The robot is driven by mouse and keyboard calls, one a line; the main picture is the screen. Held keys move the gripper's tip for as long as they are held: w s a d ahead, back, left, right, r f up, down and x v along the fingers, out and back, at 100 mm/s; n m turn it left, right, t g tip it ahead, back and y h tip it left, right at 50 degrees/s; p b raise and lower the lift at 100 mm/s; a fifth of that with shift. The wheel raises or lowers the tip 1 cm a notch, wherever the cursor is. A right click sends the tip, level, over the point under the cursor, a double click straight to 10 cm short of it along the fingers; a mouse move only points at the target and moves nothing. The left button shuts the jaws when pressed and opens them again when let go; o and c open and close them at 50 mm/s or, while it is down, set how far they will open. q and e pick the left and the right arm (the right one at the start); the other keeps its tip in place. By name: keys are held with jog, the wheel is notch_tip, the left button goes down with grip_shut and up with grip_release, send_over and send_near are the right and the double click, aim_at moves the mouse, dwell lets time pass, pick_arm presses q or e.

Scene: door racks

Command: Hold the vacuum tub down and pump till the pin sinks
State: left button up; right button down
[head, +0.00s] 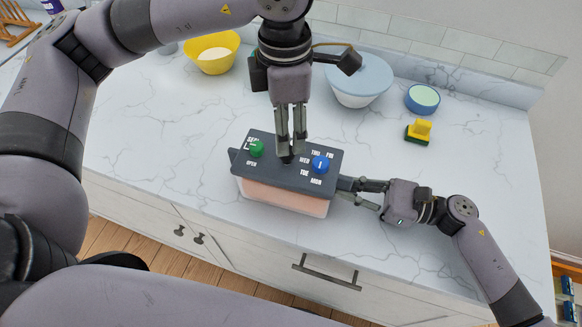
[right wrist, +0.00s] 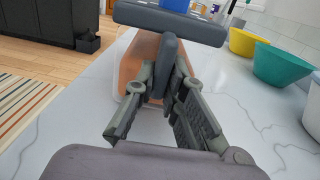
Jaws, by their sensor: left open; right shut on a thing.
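The vacuum tub (head: 285,199) stands on the counter, with a clear body, something orange inside and a dark grey lid (head: 318,192). The lid carries a green knob (head: 256,149) by the words "SEAL" and "OPEN", and a blue dial (head: 320,165) among day names. My left gripper (head: 291,150) points down, open, its fingertips over the lid's middle between knob and dial. A small dark part shows under the tips; touch is unclear. My right gripper (head: 350,191) is shut on a dark tab (right wrist: 169,62) at the tub's right end. I cannot make out the pin.
Behind the tub are a yellow bowl (head: 212,54), a white bowl with a pale blue lid (head: 358,78), a blue-and-green round container (head: 422,98) and a yellow-and-green sponge (head: 419,131). The counter is clear left of the tub. Its front edge runs close before the tub.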

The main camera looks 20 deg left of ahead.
jog(key=c, duration=1.6)
grip_release()
jog(key=shift+o, duration=0.2)
jog(key=shift+d, duration=0.1)
jog(key=d, duration=1.2)
jog(key=shift+w, duration=0.2)
jog(key=shift+a, duration=0.1)
